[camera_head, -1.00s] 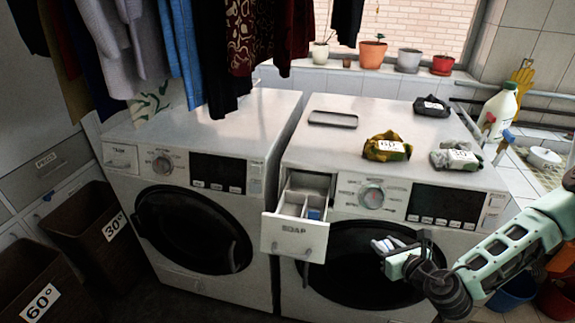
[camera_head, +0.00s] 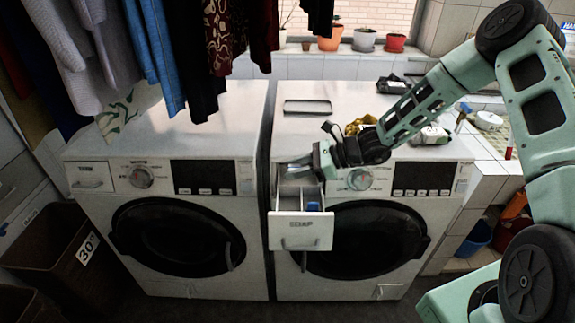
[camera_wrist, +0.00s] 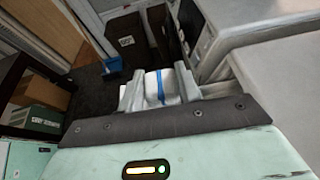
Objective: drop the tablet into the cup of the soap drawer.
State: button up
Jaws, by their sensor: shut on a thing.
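The soap drawer (camera_head: 301,231) is pulled out from the right washing machine, its front marked SOAP. A blue piece (camera_head: 313,207) sits inside the drawer at the right; I cannot clearly tell the cup from the other compartments. My gripper (camera_head: 297,168) is above the back part of the drawer, close to the machine's front top edge, and hides part of it. In the wrist view my gripper (camera_wrist: 160,80) is shut on the tablet (camera_wrist: 171,92), which is white with a blue band. In the head view the tablet cannot be made out clearly.
A brown basket marked 30 (camera_head: 65,250) is at the left. Clothes hang above.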

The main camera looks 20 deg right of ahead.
notch_tip(320, 180, down, 6)
jog(key=b, duration=0.4)
jog(key=o, duration=1)
jog(key=shift+o, duration=0.2)
jog(key=b+v, duration=0.3)
jog(key=v, duration=1.4)
jog(key=shift+d+b, duration=0.2)
jog(key=shift+b, duration=0.1)
jog(key=shift+r, duration=0.1)
